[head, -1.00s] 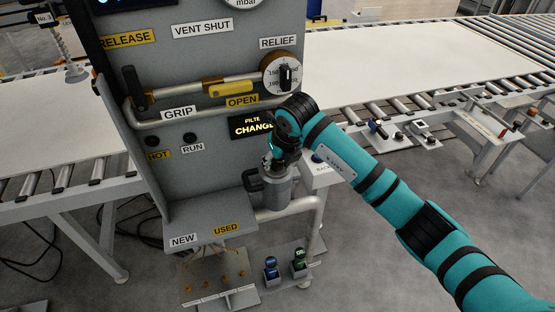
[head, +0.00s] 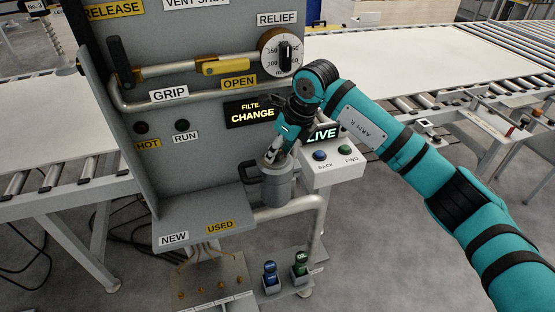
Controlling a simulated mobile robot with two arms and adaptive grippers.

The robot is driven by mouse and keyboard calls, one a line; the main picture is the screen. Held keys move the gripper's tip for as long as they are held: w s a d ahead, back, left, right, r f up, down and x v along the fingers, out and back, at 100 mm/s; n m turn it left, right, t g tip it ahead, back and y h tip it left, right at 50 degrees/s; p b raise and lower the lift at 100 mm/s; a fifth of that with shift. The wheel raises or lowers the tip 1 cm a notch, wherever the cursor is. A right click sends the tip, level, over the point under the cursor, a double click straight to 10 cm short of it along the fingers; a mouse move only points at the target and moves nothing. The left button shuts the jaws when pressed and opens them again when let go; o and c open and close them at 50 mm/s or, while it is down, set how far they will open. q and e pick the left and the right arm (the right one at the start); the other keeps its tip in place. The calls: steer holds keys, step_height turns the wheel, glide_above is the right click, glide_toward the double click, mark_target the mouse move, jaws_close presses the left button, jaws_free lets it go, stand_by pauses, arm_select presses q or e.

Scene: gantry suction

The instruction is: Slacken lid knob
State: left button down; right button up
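The grey filter canister (head: 277,186) stands upright beside the panel, above the bent pipe. Its lid is at the top, and the lid knob is largely hidden by my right gripper (head: 272,156). The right gripper comes down tilted from the upper right, with its fingertips at the lid. Whether the fingers grip the knob or only sit around it cannot be made out. A black handle or clamp (head: 248,198) sticks out on the canister's left side. My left gripper is not in view.
The panel carries a display reading "FILTE. CHANGE" (head: 251,112), a yellow-handled lever (head: 224,66) and the relief dial (head: 281,52). A box with BACK and FWD buttons (head: 333,168) stands close right of the canister. Below is a shelf (head: 190,228) with NEW and USED labels.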

steer(key=shift+w+n+g+b, duration=0.1)
steer(key=shift+n+g+b, duration=0.3)
steer(key=shift+n+b, duration=0.7)
steer(key=o, duration=1.2)
steer(key=shift+c, duration=0.2)
steer(key=v, duration=1.2)
steer(key=shift+d, duration=0.25)
